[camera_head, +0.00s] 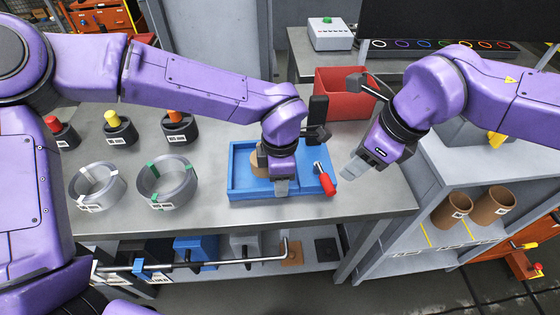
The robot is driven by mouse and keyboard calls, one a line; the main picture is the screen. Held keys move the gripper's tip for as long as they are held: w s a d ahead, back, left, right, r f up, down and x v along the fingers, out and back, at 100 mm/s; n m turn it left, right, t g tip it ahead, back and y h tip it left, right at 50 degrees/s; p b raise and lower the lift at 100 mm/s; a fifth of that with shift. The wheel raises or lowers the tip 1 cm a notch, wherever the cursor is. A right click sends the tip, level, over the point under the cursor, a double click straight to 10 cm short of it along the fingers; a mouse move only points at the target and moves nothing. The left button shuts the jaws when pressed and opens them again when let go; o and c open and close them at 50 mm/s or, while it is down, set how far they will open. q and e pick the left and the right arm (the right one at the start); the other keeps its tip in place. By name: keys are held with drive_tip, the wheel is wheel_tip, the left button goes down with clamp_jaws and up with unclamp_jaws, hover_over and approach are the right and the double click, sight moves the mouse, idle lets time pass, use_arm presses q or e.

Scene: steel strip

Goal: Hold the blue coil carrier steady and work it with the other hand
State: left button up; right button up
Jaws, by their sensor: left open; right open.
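The blue coil carrier (238,182) appears as a shallow blue tray on the steel table, near its front edge. A tan round piece (257,161) in it is partly hidden by my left gripper. A red-handled part (326,182) with a pale shaft leans at the carrier's right side. My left gripper (281,187) points down over the middle of the carrier and is open. I cannot tell whether it touches the carrier. My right gripper (350,169) is open and empty, up and to the right of the red handle, apart from the carrier.
Two grey strip coils (167,182) lie on the table left of the carrier. Several dark holders with coloured knobs (119,128) stand behind them. A red bin (345,105) is behind the carrier. A grey shelf (420,240) with brown cylinders (492,205) stands right.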

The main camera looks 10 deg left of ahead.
use_arm(q)
drive_tip(key=shift+f, duration=1.4)
clamp_jaws()
idle(1.4)
